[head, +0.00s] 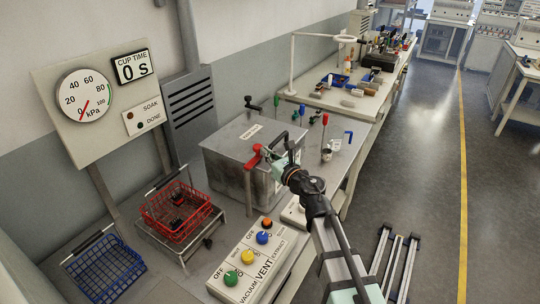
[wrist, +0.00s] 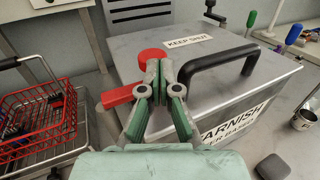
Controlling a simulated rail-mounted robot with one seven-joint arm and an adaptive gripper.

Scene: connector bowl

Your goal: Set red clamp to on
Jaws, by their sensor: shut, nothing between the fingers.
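The red clamp (head: 254,157) sits at the near corner of the grey metal box (head: 222,148). In the wrist view the red clamp (wrist: 117,97) shows a red arm to the left of my fingers and a round red knob (wrist: 152,55) just beyond the fingertips. My gripper (wrist: 159,68) is shut and empty, with its fingertips close to the clamp, over the box's edge. The fingers hide part of the clamp, and I cannot tell whether they touch it. In the head view my gripper (head: 272,157) is just right of the clamp.
A black handle (wrist: 215,65) stands on the box lid beside my fingers. A red basket (head: 175,210) and a blue basket (head: 104,268) are at the left. A control panel (head: 250,262) with coloured knobs is in front. A metal cup (head: 326,155) stands right of the box.

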